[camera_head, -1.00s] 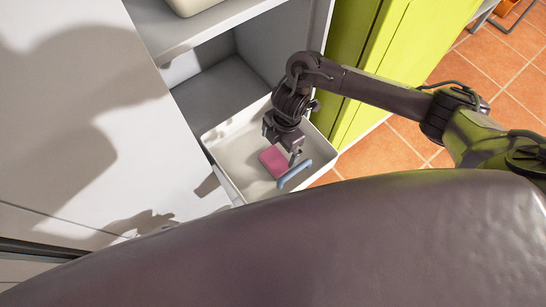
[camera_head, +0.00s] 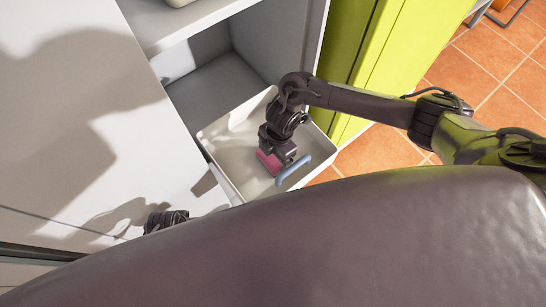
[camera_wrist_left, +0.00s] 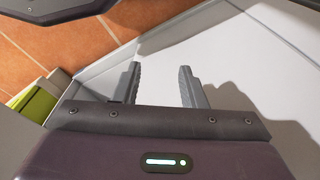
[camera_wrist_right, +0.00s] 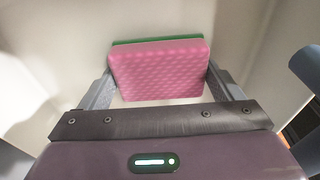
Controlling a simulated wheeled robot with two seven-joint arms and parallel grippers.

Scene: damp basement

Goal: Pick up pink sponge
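The pink sponge (camera_head: 269,161) lies in the open drawer (camera_head: 222,176), partly hidden by my right gripper (camera_head: 278,158) in the head view. In the right wrist view the sponge (camera_wrist_right: 160,72) shows its pink face with a green layer behind. My right gripper (camera_wrist_right: 160,75) is open, with one finger on each side of the sponge; whether either finger touches it is hard to tell. My left gripper (camera_wrist_left: 159,80) is open and empty, its fingers apart above a white surface. Part of it shows at the lower left in the head view.
Lime-green cabinet panels (camera_head: 372,60) stand to the right, above an orange tiled floor (camera_head: 375,152).

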